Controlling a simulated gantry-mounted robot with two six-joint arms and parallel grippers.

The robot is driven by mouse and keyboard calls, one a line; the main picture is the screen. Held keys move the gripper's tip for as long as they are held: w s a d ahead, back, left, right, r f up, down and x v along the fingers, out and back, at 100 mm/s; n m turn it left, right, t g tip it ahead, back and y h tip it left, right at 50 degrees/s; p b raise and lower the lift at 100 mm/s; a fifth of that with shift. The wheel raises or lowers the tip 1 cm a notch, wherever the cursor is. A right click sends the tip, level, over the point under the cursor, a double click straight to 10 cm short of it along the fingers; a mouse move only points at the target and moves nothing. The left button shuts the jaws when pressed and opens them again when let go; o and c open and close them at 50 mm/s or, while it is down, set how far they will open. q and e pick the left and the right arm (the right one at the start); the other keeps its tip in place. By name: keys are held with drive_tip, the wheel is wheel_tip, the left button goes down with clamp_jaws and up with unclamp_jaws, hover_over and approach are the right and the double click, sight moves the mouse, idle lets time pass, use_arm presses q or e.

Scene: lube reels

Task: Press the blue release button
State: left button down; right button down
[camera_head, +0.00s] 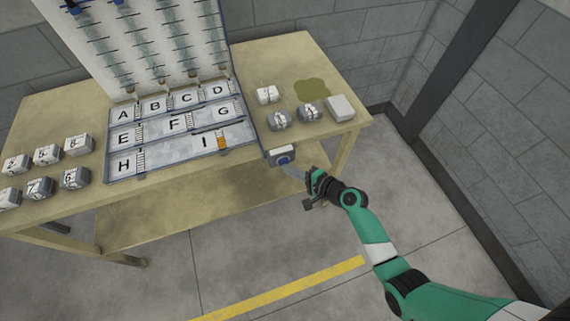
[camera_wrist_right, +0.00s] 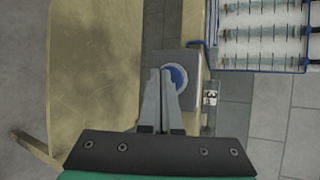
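The blue release button (camera_head: 284,160) is a round blue disc on a small grey box (camera_head: 275,152) at the front right edge of the lettered tray. In the right wrist view the blue button (camera_wrist_right: 178,76) sits on its grey box (camera_wrist_right: 192,62), partly hidden behind my fingertips. My right gripper (camera_head: 300,176) is in front of the box, to the right of the button. In the wrist view its two fingers (camera_wrist_right: 161,72) are together and empty, with their tips overlapping the button's left side. I cannot tell whether they touch it. My left gripper is not in view.
The lettered tray (camera_head: 150,170) and a rack of reels (camera_head: 140,45) stand on the wooden table (camera_head: 300,55). Several numbered blocks (camera_head: 46,155) lie at the left, and a few grey blocks (camera_head: 310,111) at the right. The floor in front is clear.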

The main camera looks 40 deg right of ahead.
drive_tip(key=shift+s+a+p, duration=0.35)
drive_tip(key=shift+s+p, duration=0.05)
drive_tip(key=shift+s, duration=0.4)
drive_tip(key=s, duration=0.1)
drive_tip(key=s+a+p, duration=0.1)
drive_tip(key=s, duration=0.1)
drive_tip(key=s+a, duration=0.1)
drive_tip(key=shift+s+p, duration=0.25)
drive_tip(key=shift+p, duration=0.05)
drive_tip(key=shift+a, duration=0.1)
idle(1.6)
